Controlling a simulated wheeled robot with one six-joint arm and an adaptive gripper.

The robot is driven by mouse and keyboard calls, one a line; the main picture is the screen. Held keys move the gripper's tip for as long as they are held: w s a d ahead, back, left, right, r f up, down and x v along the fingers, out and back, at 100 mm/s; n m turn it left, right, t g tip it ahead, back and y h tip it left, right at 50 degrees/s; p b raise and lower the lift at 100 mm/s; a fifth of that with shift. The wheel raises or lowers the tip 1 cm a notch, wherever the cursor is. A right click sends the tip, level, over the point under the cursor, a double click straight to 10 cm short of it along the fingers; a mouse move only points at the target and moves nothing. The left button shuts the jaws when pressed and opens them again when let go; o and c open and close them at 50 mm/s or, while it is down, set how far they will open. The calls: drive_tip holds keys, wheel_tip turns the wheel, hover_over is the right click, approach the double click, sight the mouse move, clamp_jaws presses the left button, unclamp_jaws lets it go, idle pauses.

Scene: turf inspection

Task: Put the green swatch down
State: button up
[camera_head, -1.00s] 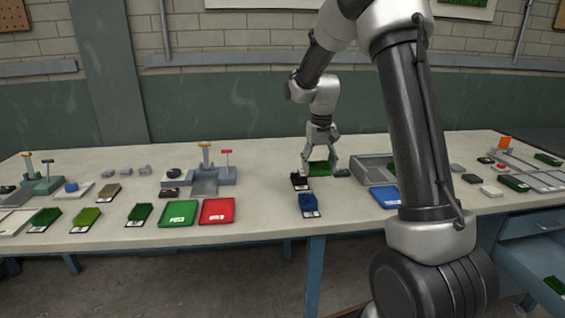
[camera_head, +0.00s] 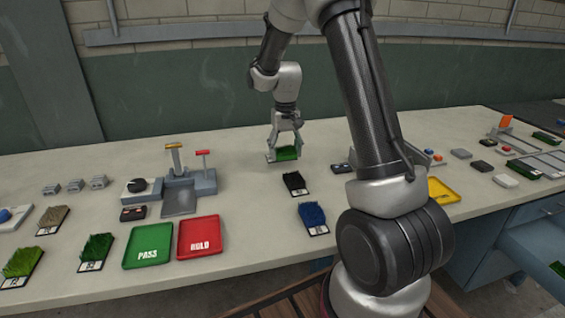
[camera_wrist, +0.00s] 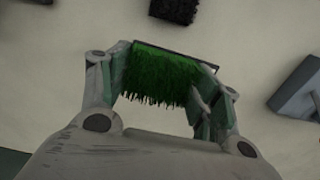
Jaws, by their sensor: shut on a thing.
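The green swatch (camera_head: 287,154) is a small square of bright green turf on a dark backing. My gripper (camera_head: 285,150) is shut on it, with one finger on each side. In the head view they are over the back middle of the bench, left of my arm's lower links. The wrist view shows the green swatch (camera_wrist: 160,76) between the two fingers, its tufts toward the camera. Whether its underside touches the bench cannot be told.
A black swatch (camera_head: 295,183) and a blue swatch (camera_head: 313,217) lie in front of my gripper. The green PASS tray (camera_head: 135,262) and red HOLD tray (camera_head: 185,250) are empty at left front. A grey test fixture (camera_head: 203,182) stands left. Bench around my gripper is bare.

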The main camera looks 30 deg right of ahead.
sight(285, 170)
drive_tip(key=shift+f, duration=2.4)
drive_tip(key=shift+f, duration=0.15)
drive_tip(key=o, duration=0.8)
